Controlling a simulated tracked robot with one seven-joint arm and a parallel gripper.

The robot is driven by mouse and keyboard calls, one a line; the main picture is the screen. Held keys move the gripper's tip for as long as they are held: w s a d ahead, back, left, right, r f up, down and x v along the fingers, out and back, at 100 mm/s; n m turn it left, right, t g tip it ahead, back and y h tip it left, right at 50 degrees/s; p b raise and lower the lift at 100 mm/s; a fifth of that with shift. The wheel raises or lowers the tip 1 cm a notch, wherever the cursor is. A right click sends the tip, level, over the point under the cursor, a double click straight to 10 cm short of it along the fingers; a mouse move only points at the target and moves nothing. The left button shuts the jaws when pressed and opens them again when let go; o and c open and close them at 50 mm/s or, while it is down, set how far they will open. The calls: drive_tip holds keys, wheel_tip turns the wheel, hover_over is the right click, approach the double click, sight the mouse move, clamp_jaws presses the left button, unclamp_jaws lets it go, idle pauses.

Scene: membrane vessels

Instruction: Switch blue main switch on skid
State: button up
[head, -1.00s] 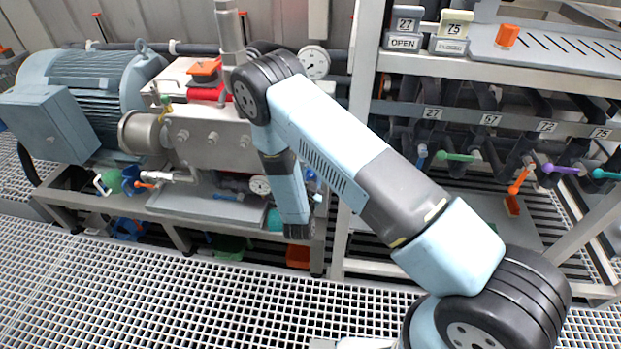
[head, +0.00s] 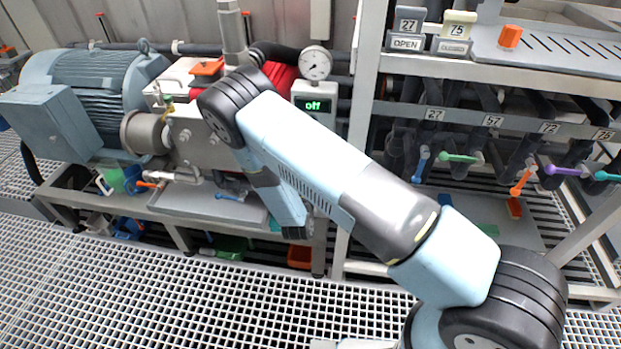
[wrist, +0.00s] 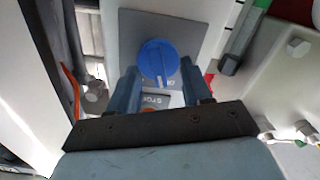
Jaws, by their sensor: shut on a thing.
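The blue main switch (wrist: 158,60) is a round knob on a grey plate (wrist: 192,30) in the wrist view. My gripper (wrist: 159,72) has one finger on each side of it and is shut on the knob. A label reading STOP and part of an orange-red button show below it, between the fingers. Partial lettering shows just under the knob; its setting cannot be read. In the head view my arm hides the switch and the fingertips.
A round gauge (head: 316,63) sits above the display box. A motor (head: 95,85) and pump are at left. At right is a rack with coloured valve handles (head: 458,157) and number tags. The grating floor (head: 150,290) in front is clear.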

drive_tip(key=shift+a+f+n, duration=0.1)
drive_tip(key=shift+a+n, duration=0.05)
drive_tip(key=shift+n, duration=0.85)
drive_tip(key=o, duration=1.1)
drive_tip(key=shift+c, duration=0.2)
drive_tip(key=shift+s, duration=0.15)
drive_tip(key=s+a, duration=0.1)
drive_tip(key=s, duration=1.2)
drive_tip(key=shift+s, duration=0.25)
